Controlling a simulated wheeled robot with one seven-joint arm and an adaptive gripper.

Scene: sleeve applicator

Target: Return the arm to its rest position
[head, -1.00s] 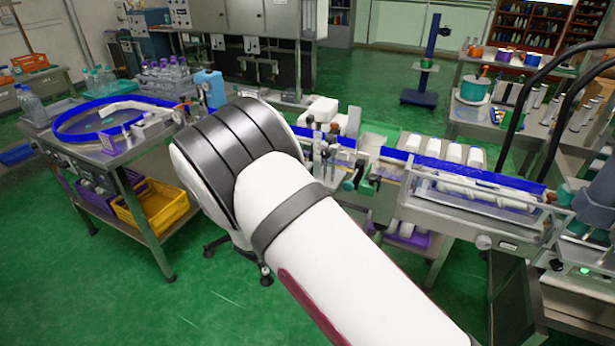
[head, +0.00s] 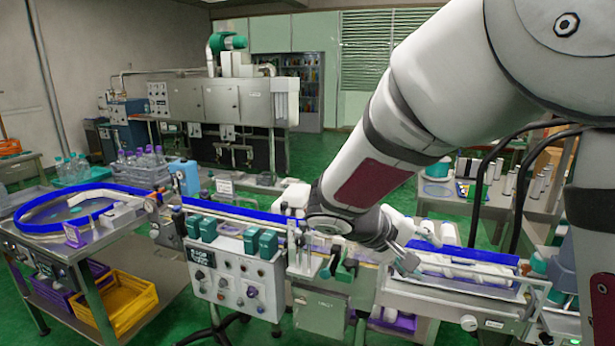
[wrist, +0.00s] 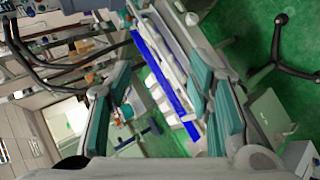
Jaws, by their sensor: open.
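My arm (head: 385,150) reaches in from the upper right of the head view and bends down toward the conveyor. My gripper (head: 410,262) is at its end, small in the head view, over the conveyor line near the sleeve station. In the wrist view my gripper (wrist: 158,112) shows two teal-padded fingers spread wide apart. Nothing is between them; the blue-railed conveyor (wrist: 165,75) and green floor show beyond the gap. Whether the gripper touches anything below it cannot be told.
The blue-railed conveyor (head: 235,212) runs across the middle, with a control panel (head: 240,284) in front. A turntable (head: 75,212) stands at left above a yellow crate (head: 122,300). A back-right table (head: 535,195) holds several bottles. Black hoses (head: 490,180) hang at right.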

